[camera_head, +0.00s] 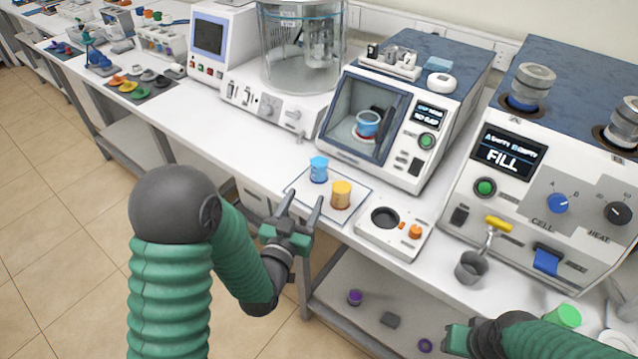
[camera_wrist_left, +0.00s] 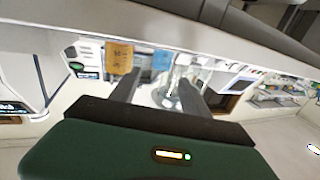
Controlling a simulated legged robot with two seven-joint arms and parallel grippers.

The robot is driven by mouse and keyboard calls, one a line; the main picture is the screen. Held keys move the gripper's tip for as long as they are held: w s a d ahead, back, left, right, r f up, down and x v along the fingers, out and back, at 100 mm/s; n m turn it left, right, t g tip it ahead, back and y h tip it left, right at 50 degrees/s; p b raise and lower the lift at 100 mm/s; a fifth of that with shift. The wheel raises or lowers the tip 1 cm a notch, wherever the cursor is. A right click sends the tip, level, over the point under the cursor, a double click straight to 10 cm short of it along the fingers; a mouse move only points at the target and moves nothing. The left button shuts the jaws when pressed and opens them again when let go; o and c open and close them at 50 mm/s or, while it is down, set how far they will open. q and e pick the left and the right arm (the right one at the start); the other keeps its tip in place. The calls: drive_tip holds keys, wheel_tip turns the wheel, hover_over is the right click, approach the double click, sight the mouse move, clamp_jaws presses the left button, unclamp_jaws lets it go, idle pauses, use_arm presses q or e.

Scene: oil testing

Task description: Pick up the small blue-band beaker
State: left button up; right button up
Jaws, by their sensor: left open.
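A blue-banded vessel (camera_head: 367,123) sits inside the open-fronted tester (camera_head: 427,115) behind the tray. A white block with a round dark well (camera_head: 384,217) is right of the tray. A grey cup (camera_head: 471,268) stands farther right. A lower shelf (camera_head: 372,283) holds small items.

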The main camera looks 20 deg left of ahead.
sight(316, 171)
use_arm(q)
drive_tip(key=b, duration=0.1)
drive_tip(key=w+b, duration=0.1)
drive_tip(key=b, duration=0.1)
drive_tip(key=shift+w+d+f, duration=0.25)
drive_tip(key=shift+w+f, duration=0.05)
drive_tip(key=shift+w+r+p, duration=0.25)
drive_tip(key=shift+w+p, duration=0.1)
drive_tip(key=shift+w, duration=0.25)
drive_tip(key=shift+w+r+p, duration=0.25)
drive_tip(key=shift+w+p, duration=0.1)
drive_tip(key=shift+w, duration=0.25)
drive_tip(key=w, duration=0.7)
drive_tip(key=shift+w+a, duration=0.3)
drive_tip(key=shift+w, duration=0.1)
drive_tip(key=shift+w+d+f, duration=0.1)
drive_tip(key=shift+w, duration=0.25)
drive_tip(key=shift+s, duration=0.15)
drive_tip(key=c, duration=0.4)
clamp_jaws()
use_arm(e)
drive_tip(key=x, duration=0.3)
drive_tip(key=shift+s+f, duration=0.15)
drive_tip(key=shift+s, duration=0.2)
